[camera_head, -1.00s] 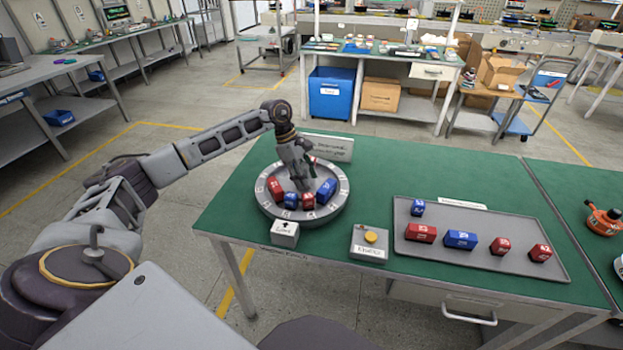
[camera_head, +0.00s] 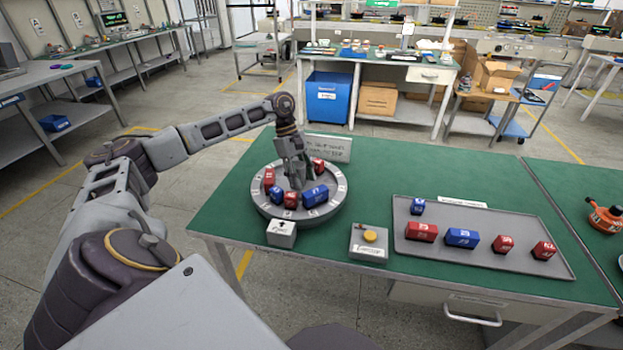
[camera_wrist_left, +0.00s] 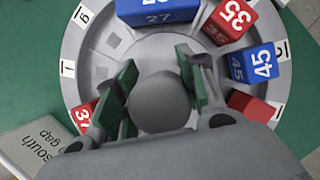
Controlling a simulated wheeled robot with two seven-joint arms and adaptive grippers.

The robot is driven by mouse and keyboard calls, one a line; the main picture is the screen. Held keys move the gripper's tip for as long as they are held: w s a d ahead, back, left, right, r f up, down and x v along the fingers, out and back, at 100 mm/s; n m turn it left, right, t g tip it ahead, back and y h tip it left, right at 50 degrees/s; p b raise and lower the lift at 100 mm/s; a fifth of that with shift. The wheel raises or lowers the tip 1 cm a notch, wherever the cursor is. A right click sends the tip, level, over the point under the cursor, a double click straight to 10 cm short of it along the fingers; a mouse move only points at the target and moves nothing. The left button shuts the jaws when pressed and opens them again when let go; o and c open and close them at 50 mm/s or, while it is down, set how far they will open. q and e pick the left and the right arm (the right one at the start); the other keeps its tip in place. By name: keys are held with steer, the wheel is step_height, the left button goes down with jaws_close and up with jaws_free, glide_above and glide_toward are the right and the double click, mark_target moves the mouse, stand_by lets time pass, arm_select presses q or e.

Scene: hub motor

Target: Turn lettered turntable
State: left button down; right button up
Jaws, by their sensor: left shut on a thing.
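The round grey turntable (camera_head: 262,208) sits on the green table, with letter tags around its rim; it also shows in the wrist view (camera_wrist_left: 90,50). Several red and blue numbered blocks stand in its ring, including a blue 27 (camera_wrist_left: 158,14), a red 35 (camera_wrist_left: 230,20) and a blue 45 (camera_wrist_left: 258,63). My left gripper (camera_head: 297,184) points down at the turntable's middle. Its green-padded fingers are shut on the round grey centre knob (camera_wrist_left: 160,100). A white block with an arrow (camera_head: 281,233) stands at the turntable's front edge. My right gripper is out of view.
A box with a yellow button (camera_head: 369,241) stands right of the turntable. A grey tray (camera_head: 480,222) with several red and blue blocks lies farther right. A printed sign (camera_head: 328,148) stands behind the turntable. The green table behind the tray is clear.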

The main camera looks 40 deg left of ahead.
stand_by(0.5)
arm_select(q)
steer(key=c, duration=0.9)
jaws_free()
steer(key=shift+o, duration=0.2)
steer(key=shift+r, duration=0.15)
steer(key=v, duration=1.1)
steer(key=shift+a+r, duration=0.2)
steer(key=shift+r, duration=0.1)
